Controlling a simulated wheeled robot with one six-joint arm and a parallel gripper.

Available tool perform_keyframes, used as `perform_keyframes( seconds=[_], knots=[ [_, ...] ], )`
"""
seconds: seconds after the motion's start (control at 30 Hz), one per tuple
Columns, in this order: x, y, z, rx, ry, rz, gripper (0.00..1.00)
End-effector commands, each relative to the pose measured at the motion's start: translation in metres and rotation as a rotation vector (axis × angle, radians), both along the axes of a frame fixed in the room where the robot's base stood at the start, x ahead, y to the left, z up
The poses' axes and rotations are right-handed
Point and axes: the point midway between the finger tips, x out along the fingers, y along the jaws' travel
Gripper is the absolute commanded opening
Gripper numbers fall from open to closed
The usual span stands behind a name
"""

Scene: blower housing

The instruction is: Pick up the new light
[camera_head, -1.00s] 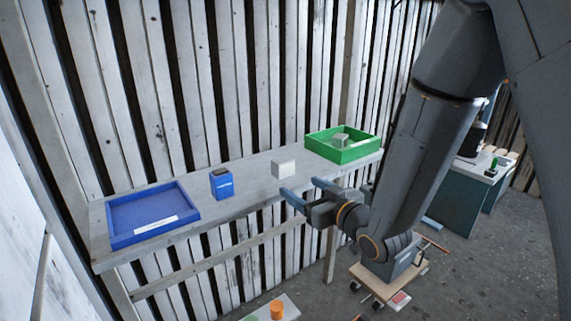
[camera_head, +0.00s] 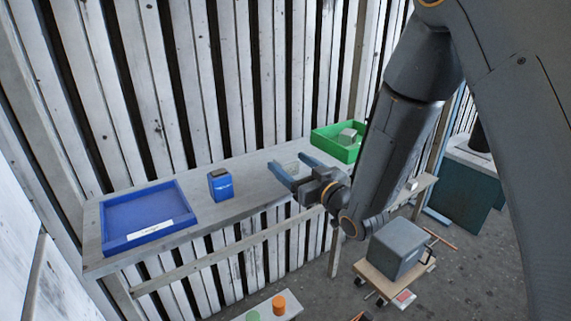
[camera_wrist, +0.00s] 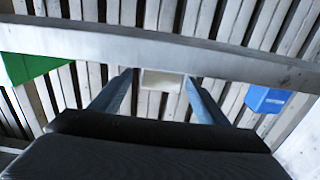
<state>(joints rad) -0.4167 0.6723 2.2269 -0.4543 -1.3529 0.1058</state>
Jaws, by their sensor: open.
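No thing here is clearly marked as the new light, so I cannot tell which one it is. A small white block (camera_head: 291,168) stands on the wooden shelf, mostly hidden behind my gripper (camera_head: 290,163). In the wrist view the white block (camera_wrist: 162,81) shows between the two blue fingertips. My gripper is open, and I cannot tell whether the fingers touch the block. A grey block (camera_head: 347,136) lies in the green tray (camera_head: 335,150) at the right. A blue box with a dark top (camera_head: 220,187) stands upright left of my gripper.
A blue tray with a white label (camera_head: 150,207) lies empty at the shelf's left end. The shelf (camera_head: 255,192) is bare between the blue box and my gripper. A slatted wall rises behind. A grey box on a cart (camera_head: 397,248) stands on the floor at the right.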

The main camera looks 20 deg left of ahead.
Motion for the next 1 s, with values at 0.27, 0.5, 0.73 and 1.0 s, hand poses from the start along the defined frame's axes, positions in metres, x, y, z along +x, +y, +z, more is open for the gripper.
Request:
perform_keyframes(
  seconds=[0.27,0.5,0.73,1.0],
  knots=[
    [0.017,0.023,0.001,-0.001,0.0,0.003,0.69],
    [0.017,0.025,0.0,-0.001,0.001,0.005,0.65],
    [0.017,0.025,0.0,-0.001,0.001,0.005,0.27],
    [0.017,0.025,0.001,-0.001,-0.001,0.005,0.23]
  ],
)
